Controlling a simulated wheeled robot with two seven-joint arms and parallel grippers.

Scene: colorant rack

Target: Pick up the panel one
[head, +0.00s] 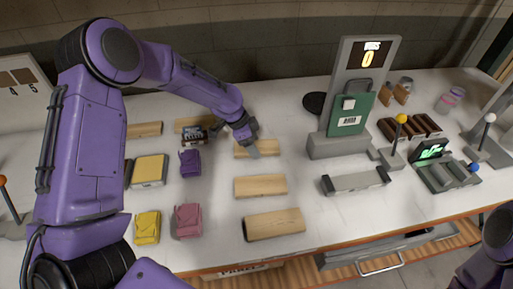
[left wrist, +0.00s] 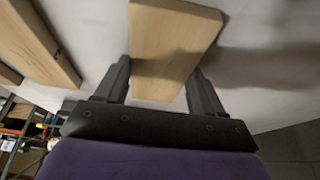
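Several plain light-wood panels lie on the white table; I see no label telling which is panel one. My left gripper (head: 250,151) is over the uppermost panel (head: 268,148) of the middle column. In the left wrist view my left gripper (left wrist: 158,68) is open, with one dark finger on each side of a wooden panel (left wrist: 170,40). I cannot tell whether the fingers touch it. Two more panels, a flat one (head: 260,186) and a rounded one (head: 274,224), lie nearer the front edge. My right gripper is out of view.
Left of the panels are purple (head: 190,163), pink (head: 188,221) and yellow (head: 147,227) pieces and a yellow-topped block (head: 149,170). To the right stand a grey display stand (head: 340,145) and a grey bar (head: 356,182). A drawer handle (head: 380,268) sticks out below the front edge.

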